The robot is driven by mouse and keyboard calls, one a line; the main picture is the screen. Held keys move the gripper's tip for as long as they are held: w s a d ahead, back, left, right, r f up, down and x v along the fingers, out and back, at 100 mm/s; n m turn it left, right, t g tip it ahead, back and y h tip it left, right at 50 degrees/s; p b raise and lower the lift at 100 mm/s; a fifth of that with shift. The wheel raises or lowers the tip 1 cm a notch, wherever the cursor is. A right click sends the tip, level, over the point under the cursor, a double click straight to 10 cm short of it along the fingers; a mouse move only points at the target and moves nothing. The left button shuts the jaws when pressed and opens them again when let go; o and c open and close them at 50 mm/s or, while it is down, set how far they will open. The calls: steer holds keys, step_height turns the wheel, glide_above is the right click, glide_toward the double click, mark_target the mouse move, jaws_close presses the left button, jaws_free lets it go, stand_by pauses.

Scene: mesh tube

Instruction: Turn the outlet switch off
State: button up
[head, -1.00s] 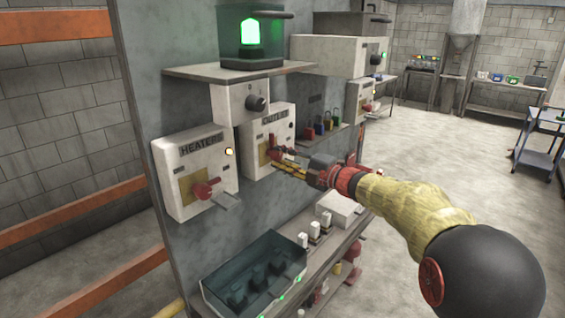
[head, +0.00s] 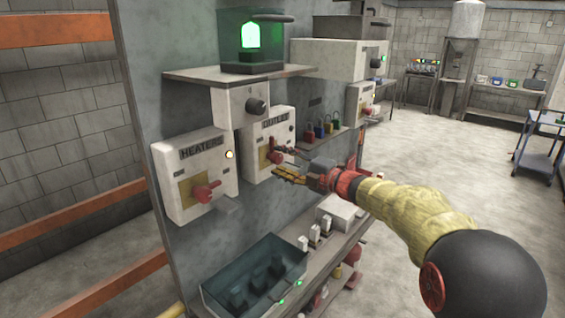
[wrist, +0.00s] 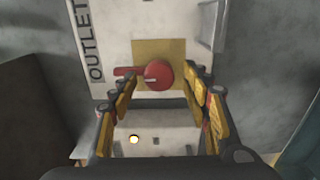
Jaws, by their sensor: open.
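The outlet switch box (head: 257,167) is a white panel labelled OUTLET, with a yellow plate and a red rotary handle (head: 275,157). In the wrist view the red handle (wrist: 157,75) shows a round knob with a lever pointing left in the picture, on the yellow plate (wrist: 150,49). My gripper (head: 283,163) is in front of the outlet box, just right of the handle. In the wrist view my gripper (wrist: 155,85) is open, its yellow fingers on either side of the knob. I cannot tell whether a finger touches the handle.
The HEATERS box (head: 190,178) with its own red handle (head: 203,193) stands close on the left. Padlocks (head: 322,129) sit on a small shelf on the right. A green lamp (head: 250,37) glows above. A dark clear tray (head: 255,275) lies below.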

steer(key=shift+d, duration=0.1)
steer(key=v, duration=1.2)
